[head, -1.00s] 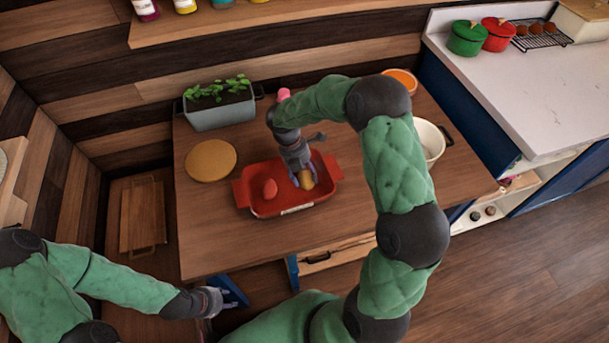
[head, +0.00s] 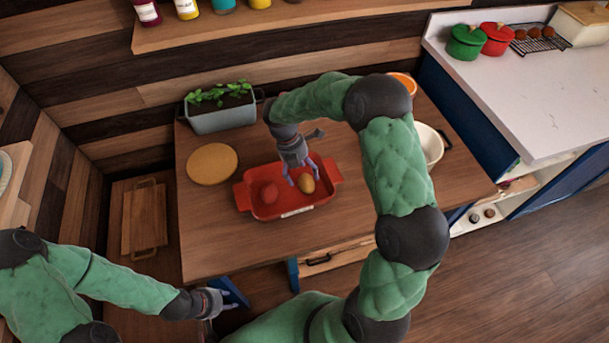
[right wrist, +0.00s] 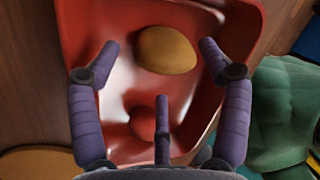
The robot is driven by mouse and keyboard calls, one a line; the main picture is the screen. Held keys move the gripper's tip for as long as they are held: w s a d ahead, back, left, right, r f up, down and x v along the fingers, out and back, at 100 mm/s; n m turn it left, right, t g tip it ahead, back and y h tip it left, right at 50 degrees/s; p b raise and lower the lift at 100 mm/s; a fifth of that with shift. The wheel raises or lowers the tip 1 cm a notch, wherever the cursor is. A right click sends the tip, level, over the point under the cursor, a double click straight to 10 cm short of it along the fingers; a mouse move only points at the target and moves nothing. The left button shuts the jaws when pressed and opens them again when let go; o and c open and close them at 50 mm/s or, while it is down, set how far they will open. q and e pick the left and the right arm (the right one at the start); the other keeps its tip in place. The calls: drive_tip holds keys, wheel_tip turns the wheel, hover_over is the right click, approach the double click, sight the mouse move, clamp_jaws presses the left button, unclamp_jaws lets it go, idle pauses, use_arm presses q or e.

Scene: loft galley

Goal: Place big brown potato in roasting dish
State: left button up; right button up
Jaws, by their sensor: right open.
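The big brown potato (head: 306,183) lies in the right part of the red roasting dish (head: 243,199) on the wooden table. It also shows in the right wrist view (right wrist: 167,50). A smaller reddish round item (head: 268,192) lies in the left part of the dish. My right gripper (head: 302,172) is open over the dish, its fingers spread to either side of the potato in the wrist view and not closed on it. My left gripper (head: 230,298) is low at the left front, by a blue piece beside the table; its finger opening is unclear.
A round tan board (head: 212,164) lies left of the dish. A planter (head: 222,117) stands behind it. A white pot (head: 430,146) and an orange bowl (head: 403,83) are at the table's right, partly behind my right arm. The table front is clear.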

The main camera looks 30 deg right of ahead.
drive_tip(key=p+v, duration=0.2)
drive_tip(key=v, duration=0.7)
drive_tip(key=shift+p, duration=0.4)
